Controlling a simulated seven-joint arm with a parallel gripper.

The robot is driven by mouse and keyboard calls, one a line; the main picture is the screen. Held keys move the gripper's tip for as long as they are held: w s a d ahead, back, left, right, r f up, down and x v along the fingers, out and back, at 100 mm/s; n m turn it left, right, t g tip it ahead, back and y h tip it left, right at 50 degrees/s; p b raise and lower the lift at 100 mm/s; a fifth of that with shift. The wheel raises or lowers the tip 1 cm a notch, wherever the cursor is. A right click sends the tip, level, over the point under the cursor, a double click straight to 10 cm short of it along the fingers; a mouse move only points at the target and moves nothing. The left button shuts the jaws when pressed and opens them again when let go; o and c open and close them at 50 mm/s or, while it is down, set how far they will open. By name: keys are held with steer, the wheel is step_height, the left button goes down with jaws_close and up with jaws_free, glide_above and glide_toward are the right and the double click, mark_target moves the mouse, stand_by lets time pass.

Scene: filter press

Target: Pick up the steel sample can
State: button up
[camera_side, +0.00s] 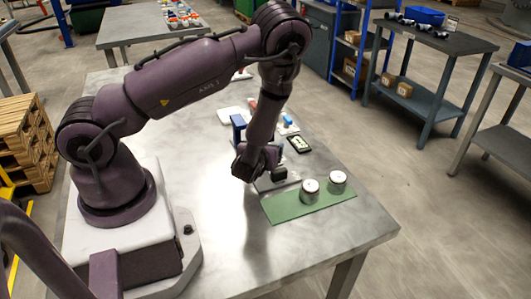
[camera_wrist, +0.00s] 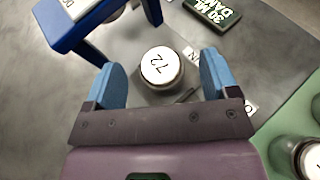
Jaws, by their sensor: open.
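A round can with a white lid bearing dark characters (camera_wrist: 161,66) stands upright on a grey plate in the wrist view. My gripper (camera_wrist: 157,60) is open, its two blue finger pads on either side of this can with gaps between; no hold shows. In the side view my gripper (camera_side: 262,176) is low over the table, left of the green mat, and that can is mostly hidden by it. Two silvery cans with white lids, a left one (camera_side: 309,193) and a right one (camera_side: 337,183), stand on the mat. One mat can (camera_wrist: 308,157) is partly visible in the wrist view.
The green mat (camera_side: 290,212) lies at the right of the table. A blue frame (camera_wrist: 78,32) stands close by the left finger. A dark block with pale lettering (camera_wrist: 213,10) lies beyond the can; it also shows in the side view (camera_side: 299,144). The table front (camera_side: 270,255) is clear.

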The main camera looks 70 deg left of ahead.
steer(key=shift+x, duration=1.1)
steer(key=c, duration=1.1)
steer(key=shift+o, duration=0.2)
steer(key=shift+r, duration=0.1)
